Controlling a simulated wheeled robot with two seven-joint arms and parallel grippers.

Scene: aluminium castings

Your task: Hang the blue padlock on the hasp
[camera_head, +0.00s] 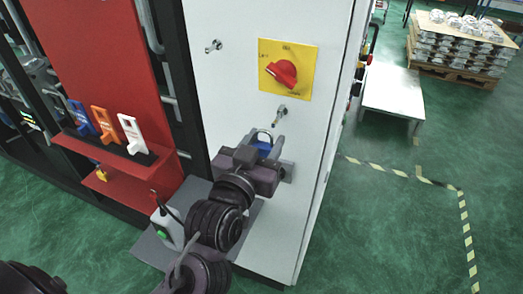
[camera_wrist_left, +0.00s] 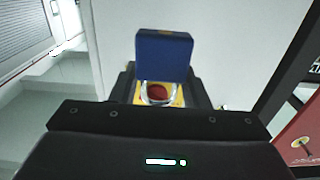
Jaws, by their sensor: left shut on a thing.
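The blue padlock (camera_head: 264,143) is held in my left gripper (camera_head: 262,152), which is shut on it in front of the grey cabinet. Its metal shackle points up in the head view. In the left wrist view the padlock's blue body (camera_wrist_left: 163,55) and shackle (camera_wrist_left: 158,94) show between the jaws. A small metal fitting, apparently the hasp (camera_head: 279,116), sticks out below the yellow plate (camera_head: 296,51) with its red rotary switch (camera_head: 281,74). The shackle appears just below and left of this fitting, apparently apart from it; depth is hard to judge. My right gripper is not in view.
A red panel (camera_head: 103,50) at left has a shelf with blue, orange and white tags (camera_head: 131,134). Another metal fitting (camera_head: 213,46) sits higher on the cabinet. A white table (camera_head: 393,90) stands right.

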